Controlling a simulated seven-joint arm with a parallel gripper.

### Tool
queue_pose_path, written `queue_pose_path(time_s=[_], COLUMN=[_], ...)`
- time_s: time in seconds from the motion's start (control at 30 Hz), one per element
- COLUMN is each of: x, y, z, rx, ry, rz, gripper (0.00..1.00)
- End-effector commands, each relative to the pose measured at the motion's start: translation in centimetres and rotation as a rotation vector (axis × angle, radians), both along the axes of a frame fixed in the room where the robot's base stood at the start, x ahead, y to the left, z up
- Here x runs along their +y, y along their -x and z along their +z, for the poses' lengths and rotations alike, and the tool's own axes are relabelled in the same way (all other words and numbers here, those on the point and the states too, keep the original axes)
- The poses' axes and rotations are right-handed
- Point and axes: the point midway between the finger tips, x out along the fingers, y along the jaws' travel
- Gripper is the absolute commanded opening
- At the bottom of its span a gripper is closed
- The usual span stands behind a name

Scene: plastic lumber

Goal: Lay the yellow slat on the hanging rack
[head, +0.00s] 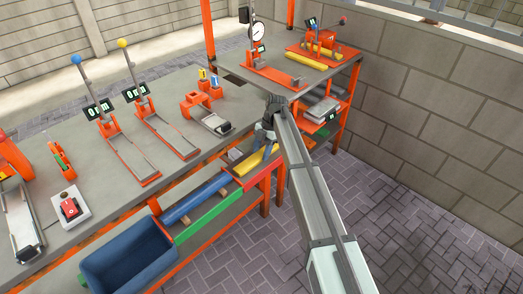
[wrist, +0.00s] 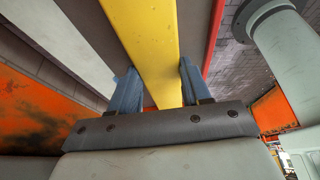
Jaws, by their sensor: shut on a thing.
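The yellow slat (head: 247,163) is partly in view at the right end of the low shelf, beside a red edge. My gripper (head: 268,148) reaches down over it, and my arm hides part of it. In the wrist view, the yellow slat (wrist: 145,40) runs lengthwise between the two blue fingers of my gripper (wrist: 156,85), which are shut on it. I cannot tell whether the slat is clear of its support.
The grey bench (head: 140,110) carries several orange test stands with displays. Below are a blue bin (head: 125,255), a blue slat (head: 195,203) and a green edge (head: 207,220). An orange shelf unit (head: 335,105) stands at the back right before a block wall (head: 430,110).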

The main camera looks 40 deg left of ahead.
Motion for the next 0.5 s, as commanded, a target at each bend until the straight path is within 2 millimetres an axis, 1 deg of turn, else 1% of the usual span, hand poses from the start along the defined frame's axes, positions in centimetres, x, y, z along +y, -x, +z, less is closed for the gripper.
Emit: queue_pose_path(time_s=[0.17, 0.2, 0.4, 0.47, 0.5], x=[0.00, 0.00, 0.00, 0.00, 0.00], y=[0.00, 0.00, 0.00, 0.00, 0.00], z=[-0.29, -0.26, -0.26, -0.27, -0.27], rx=[0.000, 0.000, 0.000, 0.000, 0.000], ry=[0.000, 0.000, 0.000, 0.000, 0.000], rz=[0.000, 0.000, 0.000, 0.000, 0.000], gripper=[0.09, 0.51, 0.70, 0.76, 0.77])
